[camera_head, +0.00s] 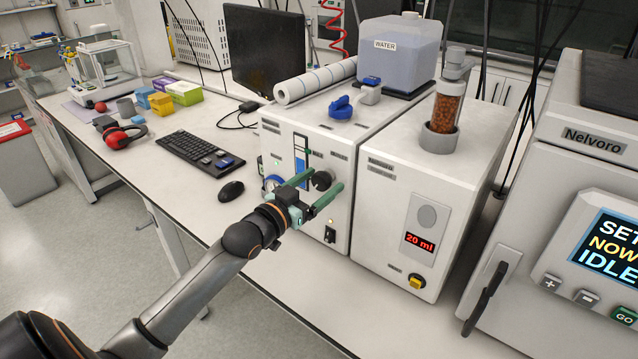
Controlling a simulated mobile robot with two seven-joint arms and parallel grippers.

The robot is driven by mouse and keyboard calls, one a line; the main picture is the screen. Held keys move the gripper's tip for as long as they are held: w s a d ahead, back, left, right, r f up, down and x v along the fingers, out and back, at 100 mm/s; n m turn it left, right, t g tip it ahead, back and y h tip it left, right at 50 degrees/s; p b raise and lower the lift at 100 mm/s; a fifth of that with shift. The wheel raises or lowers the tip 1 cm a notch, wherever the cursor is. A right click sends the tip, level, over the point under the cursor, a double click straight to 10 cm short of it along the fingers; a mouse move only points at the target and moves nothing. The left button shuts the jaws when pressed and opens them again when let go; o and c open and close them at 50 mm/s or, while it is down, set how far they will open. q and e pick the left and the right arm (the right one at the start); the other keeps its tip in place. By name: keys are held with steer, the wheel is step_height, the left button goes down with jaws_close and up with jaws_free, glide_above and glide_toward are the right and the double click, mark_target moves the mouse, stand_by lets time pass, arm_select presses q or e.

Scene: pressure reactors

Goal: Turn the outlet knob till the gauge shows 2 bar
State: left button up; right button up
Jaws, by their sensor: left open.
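My left gripper (322,179) has green fingers and reaches in from the lower left to the front of a white box-shaped unit (341,150). Its fingers are open, one on each side of a round dark knob (322,180). I cannot tell whether they touch it. My right gripper is not in view.
A white dispenser (385,200) reading 20 ml stands right of the unit. A blue valve handle (340,107), paper roll (315,80) and water tank (399,50) are on top. A mouse (231,191) and keyboard (188,152) lie to the left. The Nelvoro machine (590,150) is far right.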

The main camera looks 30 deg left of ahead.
arm_select(q)
steer(key=shift+s, duration=0.1)
steer(key=s+a+b, duration=0.1)
steer(key=s, duration=1.1)
steer(key=shift+s+b, duration=0.15)
steer(key=shift+b, duration=0.25)
steer(key=s+d+f+g+y, duration=0.1)
steer(key=s+d+f+g, duration=0.25)
steer(key=f, duration=0.45)
steer(key=s+d+f+g, duration=0.3)
steer(key=f+g, duration=0.1)
steer(key=f, duration=0.3)
steer(key=s+d+f+g, duration=0.3)
steer(key=s+d+f, duration=0.1)
steer(key=s, duration=0.2)
steer(key=s+d+f+g, duration=0.3)
steer(key=s+d+g, duration=0.1)
steer(key=s, duration=0.2)
steer(key=w+d+f+t+h, duration=0.1)
steer(key=w+d+f+t, duration=0.1)
steer(key=f, duration=0.3)
steer(key=w+d+f+t+h, duration=0.1)
steer(key=d+f+t, duration=0.1)
steer(key=f, duration=0.4)
steer(key=shift+w+f+t, duration=0.2)
steer(key=shift+w+t, duration=0.2)
steer(key=shift+t, duration=0.45)
